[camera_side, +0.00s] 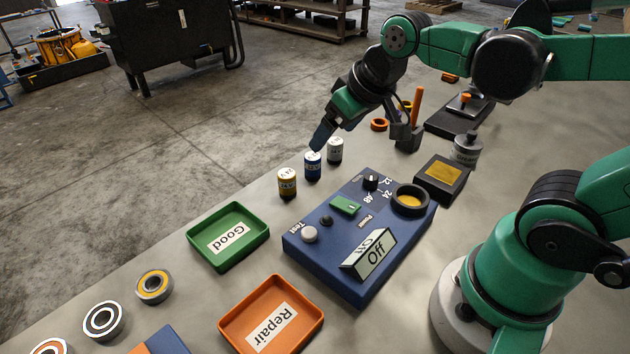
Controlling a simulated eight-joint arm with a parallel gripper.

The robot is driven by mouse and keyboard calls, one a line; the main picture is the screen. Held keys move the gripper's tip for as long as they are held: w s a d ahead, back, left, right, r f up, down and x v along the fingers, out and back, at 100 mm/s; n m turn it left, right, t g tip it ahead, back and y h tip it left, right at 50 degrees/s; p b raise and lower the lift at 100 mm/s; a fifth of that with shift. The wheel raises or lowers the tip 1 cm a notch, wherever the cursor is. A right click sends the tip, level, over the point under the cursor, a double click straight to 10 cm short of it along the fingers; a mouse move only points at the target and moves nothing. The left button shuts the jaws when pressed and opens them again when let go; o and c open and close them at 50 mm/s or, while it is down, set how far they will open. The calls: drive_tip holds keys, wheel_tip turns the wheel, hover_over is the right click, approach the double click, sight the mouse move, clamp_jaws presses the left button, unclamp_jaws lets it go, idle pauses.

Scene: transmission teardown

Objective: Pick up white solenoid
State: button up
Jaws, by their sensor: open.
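The white solenoid (335,151) is a small upright cylinder with a pale band and dark base. It stands on the grey table behind the blue test box. It is the rearmost in a row with a blue solenoid (312,168) and a yellow solenoid (286,185). My gripper (360,140) reaches down from the upper right, open and empty. One dark fingertip shows just left of the white solenoid, over the top of the blue one in the picture. The other finger seems to be the dark block to the right. The height above the table is hard to tell.
The blue test box (322,262) with knobs and an Off sign stands in front. A green Good tray (262,238) and orange Repair tray (312,318) lie to the left. An orange-handled tool (417,103) and orange ring (379,125) are near my gripper's right side.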

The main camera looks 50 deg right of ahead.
drive_tip(key=w+d+f+m+g, duration=0.1)
drive_tip(key=w+d+f+g, duration=0.15)
drive_tip(key=w+d, duration=0.4)
drive_tip(key=g, duration=0.4)
hover_over(335, 140)
drive_tip(key=shift+m+t, duration=0.25)
drive_tip(key=shift+m, duration=0.15)
wheel_tip(335, 140, down, 4)
drive_tip(key=shift+a+f, duration=0.1)
drive_tip(key=shift+f, duration=3.05)
clamp_jaws()
